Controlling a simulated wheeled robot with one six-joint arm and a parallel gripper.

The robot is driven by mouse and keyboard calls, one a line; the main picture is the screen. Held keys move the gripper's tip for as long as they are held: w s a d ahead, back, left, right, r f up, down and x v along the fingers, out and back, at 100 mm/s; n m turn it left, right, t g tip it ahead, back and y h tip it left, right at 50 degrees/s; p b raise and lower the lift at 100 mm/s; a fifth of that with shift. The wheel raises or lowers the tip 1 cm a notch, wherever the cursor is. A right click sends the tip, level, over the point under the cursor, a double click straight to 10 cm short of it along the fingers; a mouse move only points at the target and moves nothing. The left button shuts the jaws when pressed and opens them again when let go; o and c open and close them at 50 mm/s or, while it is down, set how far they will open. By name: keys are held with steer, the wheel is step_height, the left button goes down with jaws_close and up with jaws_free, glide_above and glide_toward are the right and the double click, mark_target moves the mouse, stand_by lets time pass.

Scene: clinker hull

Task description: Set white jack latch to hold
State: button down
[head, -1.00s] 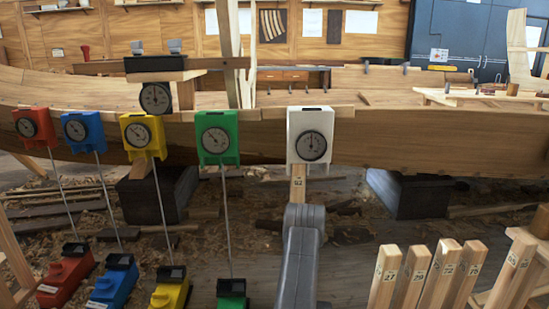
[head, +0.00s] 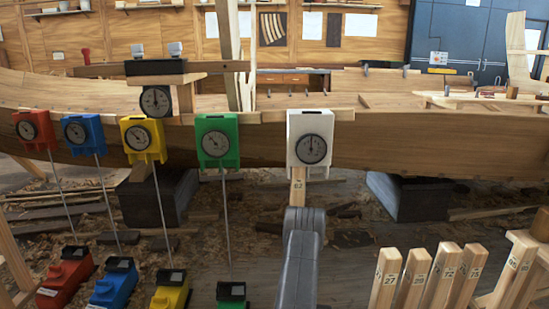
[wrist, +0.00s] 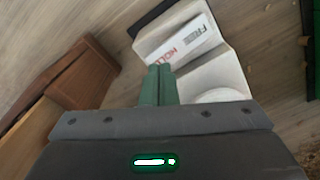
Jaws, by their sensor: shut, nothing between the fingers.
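The white jack (wrist: 228,72) shows in the wrist view, above and right of my fingers. In the head view the white dial box (head: 310,142) hangs on the hull above a wooden prop marked 62. My grey arm hides the white jack and my gripper there.
The green jack (head: 231,292) stands left of my arm, with yellow (head: 171,290), blue (head: 113,285) and red (head: 66,272) jacks further left. Several numbered wooden posts (head: 412,278) stand at the right. A brown block (wrist: 83,75) lies left of my fingers in the wrist view.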

steer(key=shift+f+b, duration=1.25)
steer(key=shift+f, duration=0.25)
stand_by(0.9)
steer(key=shift+r, duration=0.1)
steer(key=shift+r+p, duration=1.8)
steer(key=shift+r, duration=1.7)
steer(key=shift+f, duration=0.1)
step_height(320, 180, down, 7)
steer(key=b, duration=0.3)
steer(key=shift+b, duration=0.35)
steer(key=shift+r, duration=0.3)
